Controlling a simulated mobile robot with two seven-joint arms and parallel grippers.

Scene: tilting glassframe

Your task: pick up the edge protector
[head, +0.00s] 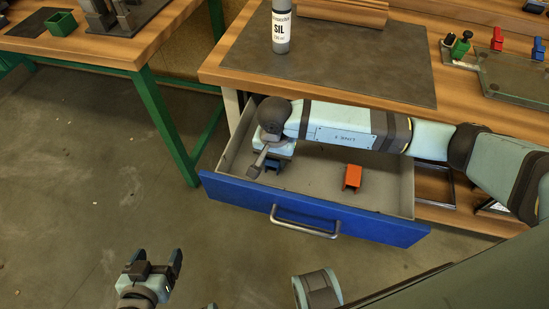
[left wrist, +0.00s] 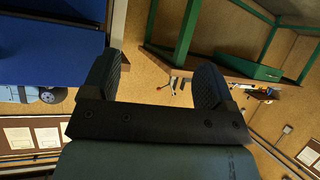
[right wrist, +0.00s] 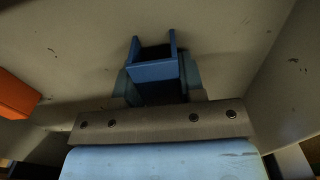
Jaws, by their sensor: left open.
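Two U-shaped edge protectors are in the open drawer. The orange one (head: 352,177) lies right of the drawer's middle, apart from my grippers. The blue one (right wrist: 152,71) is between my right gripper's fingers (right wrist: 155,85) in the right wrist view. The fingers look close against its two sides, and it appears still at the drawer floor. In the head view the blue one (head: 273,167) is partly covered by my right gripper (head: 259,163). My left gripper (head: 155,265) is open and empty over the floor in front of the drawer; its spread fingers show in the left wrist view (left wrist: 155,85).
The drawer's blue front (head: 315,217) with a metal handle (head: 305,225) stands out from the workbench. A grey mat (head: 340,62) on the bench carries a silicone bottle (head: 281,27). A clamped glass plate (head: 515,75) is at right. The floor at left is clear.

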